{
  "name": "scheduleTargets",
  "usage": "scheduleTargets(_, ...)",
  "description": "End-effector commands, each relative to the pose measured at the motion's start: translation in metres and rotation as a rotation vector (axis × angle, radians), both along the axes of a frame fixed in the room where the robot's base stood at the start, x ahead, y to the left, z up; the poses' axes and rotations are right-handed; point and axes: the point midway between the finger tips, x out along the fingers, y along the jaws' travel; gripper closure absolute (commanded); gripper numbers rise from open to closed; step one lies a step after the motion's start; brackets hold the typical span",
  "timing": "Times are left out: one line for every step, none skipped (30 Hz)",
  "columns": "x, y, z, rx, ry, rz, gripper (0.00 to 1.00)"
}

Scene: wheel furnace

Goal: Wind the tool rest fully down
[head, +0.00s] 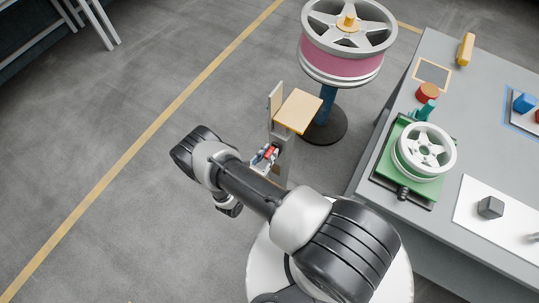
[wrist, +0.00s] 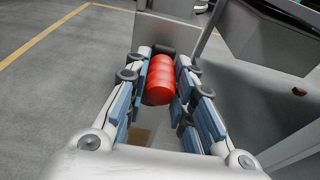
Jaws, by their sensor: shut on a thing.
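The tool rest (head: 298,111) is a flat tan plate with an upright panel, on top of a grey post (head: 280,150) beside the large wheel. A red crank knob (head: 271,152) sticks out from the post, below the plate. My gripper (head: 264,158) is at this knob, partly hidden by my arm in the head view. In the wrist view, the red knob (wrist: 160,79) lies between the blue-padded fingers of my gripper (wrist: 160,90), which are shut on it. The rest of the crank is mostly hidden.
A large wheel with a pink band (head: 343,63) stands on a blue pedestal behind the rest. A grey bench (head: 428,220) at the right holds a white wheel (head: 424,150) on a green fixture.

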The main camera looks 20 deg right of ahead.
Motion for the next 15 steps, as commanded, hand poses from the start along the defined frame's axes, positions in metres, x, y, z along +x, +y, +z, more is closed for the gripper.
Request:
scheduleTargets(-0.001, 0.000, -0.003, 0.005, 0.005, 0.001, 1.00)
scheduleTargets(0.000, 0.000, -0.003, 0.005, 0.005, 0.002, 1.00)
scheduleTargets(0.000, 0.001, -0.003, 0.006, 0.004, 0.002, 1.00)
scheduleTargets(0.000, 0.001, -0.003, 0.006, 0.004, 0.003, 1.00)
scheduleTargets(0.001, 0.001, -0.003, 0.006, 0.004, 0.003, 1.00)
scheduleTargets(0.001, 0.001, -0.003, 0.007, 0.003, 0.004, 1.00)
scheduleTargets(0.001, 0.001, -0.003, 0.006, 0.003, 0.004, 1.00)
scheduleTargets(0.001, 0.001, -0.003, 0.006, 0.003, 0.004, 1.00)
scheduleTargets(0.000, 0.000, -0.004, 0.006, 0.003, 0.005, 1.00)
scheduleTargets(-0.002, -0.001, -0.004, 0.006, 0.003, 0.005, 1.00)
scheduleTargets(-0.003, -0.002, -0.005, 0.007, 0.005, 0.005, 1.00)
scheduleTargets(-0.006, -0.004, -0.006, 0.005, 0.006, 0.004, 1.00)
scheduleTargets(-0.008, -0.005, -0.007, 0.005, 0.007, 0.005, 1.00)
scheduleTargets(-0.011, -0.007, -0.008, 0.005, 0.006, 0.004, 1.00)
scheduleTargets(-0.014, -0.010, -0.009, 0.005, 0.006, 0.004, 1.00)
